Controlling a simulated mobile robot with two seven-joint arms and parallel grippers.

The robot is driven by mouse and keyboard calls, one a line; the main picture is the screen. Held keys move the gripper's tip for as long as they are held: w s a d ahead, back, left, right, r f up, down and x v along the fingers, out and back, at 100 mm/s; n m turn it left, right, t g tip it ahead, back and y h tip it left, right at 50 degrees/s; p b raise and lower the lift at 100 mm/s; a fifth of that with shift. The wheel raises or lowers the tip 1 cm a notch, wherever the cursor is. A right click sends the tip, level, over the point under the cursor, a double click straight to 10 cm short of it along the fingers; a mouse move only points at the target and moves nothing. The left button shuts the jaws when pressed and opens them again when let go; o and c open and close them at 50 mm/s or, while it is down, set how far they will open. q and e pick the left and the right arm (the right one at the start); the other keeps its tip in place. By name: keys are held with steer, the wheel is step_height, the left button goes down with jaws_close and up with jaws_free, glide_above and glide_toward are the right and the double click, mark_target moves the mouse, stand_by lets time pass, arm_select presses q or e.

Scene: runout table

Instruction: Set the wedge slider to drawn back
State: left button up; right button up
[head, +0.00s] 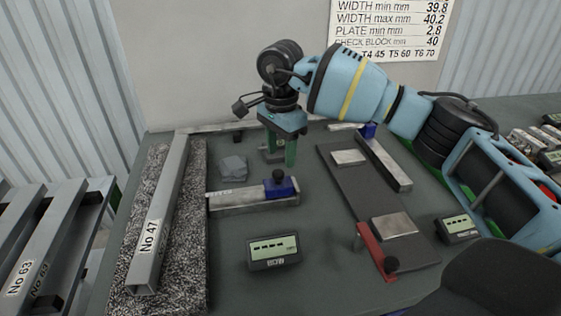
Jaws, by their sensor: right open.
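A blue slider block (283,188) with a black knob sits near the right end of a flat grey metal bar (236,199) in the middle of the table. I cannot tell whether it is the wedge slider. My left gripper is out of view.
A long steel bar (166,213) marked No 47 lies on a speckled slab (190,240) at left. A display box (274,250) stands in front, another (457,228) at right. A grey piece (233,167) lies left of the gripper. A wall rises behind.

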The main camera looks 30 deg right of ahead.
mark_target(281, 171)
steer(key=shift+r, duration=1.55)
